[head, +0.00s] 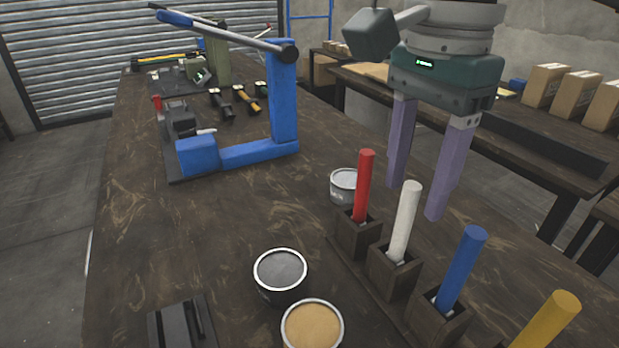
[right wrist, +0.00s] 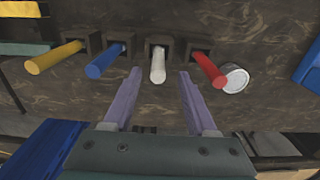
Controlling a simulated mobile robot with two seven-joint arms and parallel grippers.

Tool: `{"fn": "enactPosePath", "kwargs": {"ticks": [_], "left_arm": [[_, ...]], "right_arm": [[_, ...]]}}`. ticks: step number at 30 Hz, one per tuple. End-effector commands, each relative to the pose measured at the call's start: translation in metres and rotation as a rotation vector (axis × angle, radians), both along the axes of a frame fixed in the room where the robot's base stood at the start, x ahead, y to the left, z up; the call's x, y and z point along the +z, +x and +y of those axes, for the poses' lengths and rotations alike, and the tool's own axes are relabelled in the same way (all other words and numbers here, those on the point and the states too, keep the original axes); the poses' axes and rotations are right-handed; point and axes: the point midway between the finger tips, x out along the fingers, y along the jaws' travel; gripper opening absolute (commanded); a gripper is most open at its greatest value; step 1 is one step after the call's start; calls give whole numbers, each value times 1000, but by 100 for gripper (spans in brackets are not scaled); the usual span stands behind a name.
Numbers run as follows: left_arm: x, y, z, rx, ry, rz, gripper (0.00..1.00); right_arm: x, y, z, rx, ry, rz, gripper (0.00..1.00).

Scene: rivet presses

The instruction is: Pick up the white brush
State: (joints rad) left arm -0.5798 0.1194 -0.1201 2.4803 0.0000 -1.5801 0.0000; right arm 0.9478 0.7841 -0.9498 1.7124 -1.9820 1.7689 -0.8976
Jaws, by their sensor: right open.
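The white brush (head: 405,222) stands upright, slightly tilted, in a dark wooden holder box between the red brush (head: 364,186) and the blue brush (head: 461,268). Only its handle shows; its lower end is hidden in the box. My right gripper (head: 416,204) is open and empty, with its purple fingers behind the white brush in the head view. In the right wrist view the white brush (right wrist: 158,66) lies ahead between the two open fingers (right wrist: 158,75), apart from both. My left gripper is not in view.
A yellow brush (head: 548,320) stands at the right end of the row. A small can (head: 344,184) is beside the red brush. Two open tins, grey (head: 280,270) and tan (head: 312,325), stand left of the holders. A blue press (head: 260,150) stands farther back.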

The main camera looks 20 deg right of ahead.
Motion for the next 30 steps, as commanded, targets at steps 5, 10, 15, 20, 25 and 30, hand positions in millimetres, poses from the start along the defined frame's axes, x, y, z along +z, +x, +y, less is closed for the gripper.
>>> {"fn": "enactPosePath", "kwargs": {"ticks": [5, 10, 15, 20, 25, 30], "left_arm": [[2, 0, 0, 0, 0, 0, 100], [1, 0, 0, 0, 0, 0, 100], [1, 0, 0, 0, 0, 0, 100], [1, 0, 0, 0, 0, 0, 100], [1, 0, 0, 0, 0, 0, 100], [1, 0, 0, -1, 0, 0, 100]], "right_arm": [[-23, -4, 5, 1, 4, 6, 57], [-48, -5, 7, 0, 4, 3, 57], [-54, -4, 7, 1, 3, 0, 57], [-54, -4, 7, 1, 3, 0, 55], [-54, -4, 7, 1, 3, 0, 36], [-54, -4, 7, 1, 3, 0, 17]]}}
